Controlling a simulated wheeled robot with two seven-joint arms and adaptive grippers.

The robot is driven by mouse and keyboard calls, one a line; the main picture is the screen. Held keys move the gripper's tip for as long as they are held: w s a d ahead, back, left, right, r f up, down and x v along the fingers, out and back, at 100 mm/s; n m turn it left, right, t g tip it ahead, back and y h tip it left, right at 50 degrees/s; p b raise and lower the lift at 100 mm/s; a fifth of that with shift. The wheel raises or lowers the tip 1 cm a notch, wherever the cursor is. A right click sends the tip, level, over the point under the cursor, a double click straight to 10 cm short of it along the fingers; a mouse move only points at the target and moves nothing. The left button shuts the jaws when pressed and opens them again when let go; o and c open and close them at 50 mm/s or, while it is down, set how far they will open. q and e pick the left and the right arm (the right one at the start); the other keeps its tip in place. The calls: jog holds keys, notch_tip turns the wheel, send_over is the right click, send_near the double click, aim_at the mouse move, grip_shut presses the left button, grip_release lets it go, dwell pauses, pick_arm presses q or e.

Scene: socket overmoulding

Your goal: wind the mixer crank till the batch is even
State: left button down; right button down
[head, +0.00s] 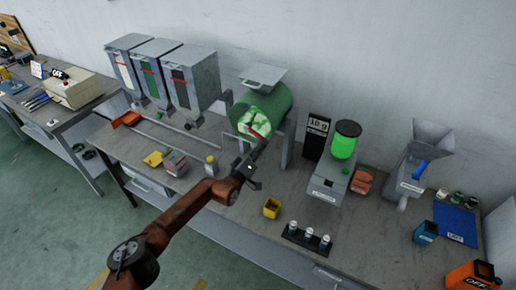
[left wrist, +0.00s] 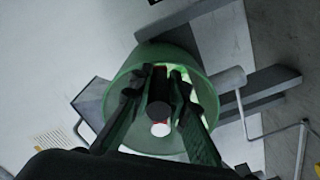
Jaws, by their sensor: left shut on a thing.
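The mixer is a green drum (head: 284,100) on a grey stand, with a grey hopper on top. Its open front shows a mottled batch (head: 256,121) of light and darker green. A red crank part (head: 256,133) crosses the front of the drum. My left gripper (head: 259,147) reaches up to the drum's front and is shut on the crank handle. In the left wrist view my left gripper (left wrist: 160,92) has its two fingers on either side of the dark, round crank handle (left wrist: 160,110), with the green drum (left wrist: 128,80) behind. My right gripper is not in view.
Three grey bins (head: 190,75) stand left of the mixer. A machine with a green jar (head: 344,143) and a grey hopper (head: 430,138) stand right. A yellow cup (head: 271,208) and a vial rack (head: 306,239) sit near the bench's front edge.

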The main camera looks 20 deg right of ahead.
pick_arm(q)
jog(key=shift+w+a+f, duration=0.3)
jog(key=shift+w+f, duration=0.05)
jog(key=shift+w, duration=0.1)
jog(key=c, duration=1.8)
grip_release()
jog(key=shift+c, duration=0.2)
jog(key=shift+d, duration=0.1)
